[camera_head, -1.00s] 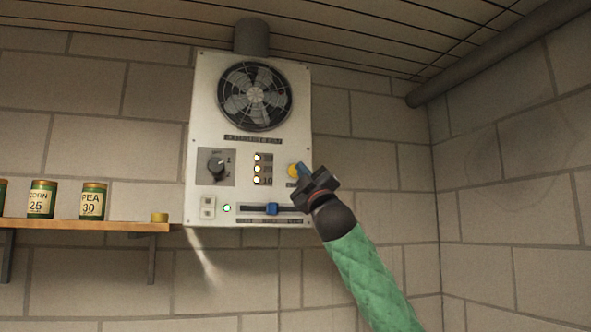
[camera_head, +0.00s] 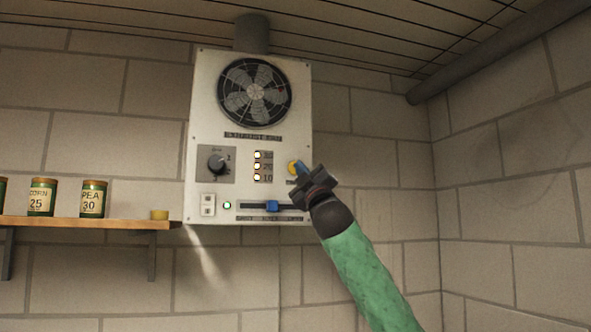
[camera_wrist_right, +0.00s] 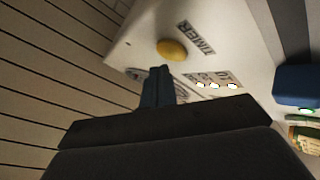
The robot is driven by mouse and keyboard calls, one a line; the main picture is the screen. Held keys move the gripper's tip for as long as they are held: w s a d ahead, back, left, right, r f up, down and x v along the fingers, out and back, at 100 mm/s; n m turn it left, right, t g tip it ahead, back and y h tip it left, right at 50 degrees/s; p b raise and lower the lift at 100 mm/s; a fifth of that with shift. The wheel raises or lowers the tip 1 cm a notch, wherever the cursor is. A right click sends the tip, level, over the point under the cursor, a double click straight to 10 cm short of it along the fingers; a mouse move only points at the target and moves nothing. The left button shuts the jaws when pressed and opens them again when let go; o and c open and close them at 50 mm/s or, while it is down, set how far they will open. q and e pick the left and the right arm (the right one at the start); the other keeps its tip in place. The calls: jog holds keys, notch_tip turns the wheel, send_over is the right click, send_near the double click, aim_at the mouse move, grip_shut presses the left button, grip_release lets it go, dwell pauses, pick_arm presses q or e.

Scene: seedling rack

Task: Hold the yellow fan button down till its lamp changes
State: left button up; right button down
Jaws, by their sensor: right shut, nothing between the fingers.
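The yellow button (camera_head: 292,168) is on the right side of the white fan panel (camera_head: 205,120); it also shows in the right wrist view (camera_wrist_right: 172,49), under the word TIMER. Three lamps (camera_head: 257,167) beside it glow pale yellow; they also show in the wrist view (camera_wrist_right: 216,86). My right gripper (camera_head: 302,169) is shut and empty, its blue fingertips beside the button and partly covering its right edge. In the wrist view the fingertips (camera_wrist_right: 157,72) lie just short of the button in the picture; I cannot tell whether they touch. My left gripper is out of view.
The panel also carries a fan (camera_head: 254,92), a dark knob (camera_head: 217,163), a white switch (camera_head: 208,205), a green lamp (camera_head: 227,205) and a blue slider (camera_head: 272,206) below the button. A wooden shelf (camera_head: 110,223) with cans is at left. The right wall is clear.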

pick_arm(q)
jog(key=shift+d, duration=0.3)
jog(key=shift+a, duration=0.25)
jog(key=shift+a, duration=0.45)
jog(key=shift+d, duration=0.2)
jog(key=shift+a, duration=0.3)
pick_arm(e)
jog(key=shift+w+a, duration=0.15)
jog(key=shift+w, duration=0.35)
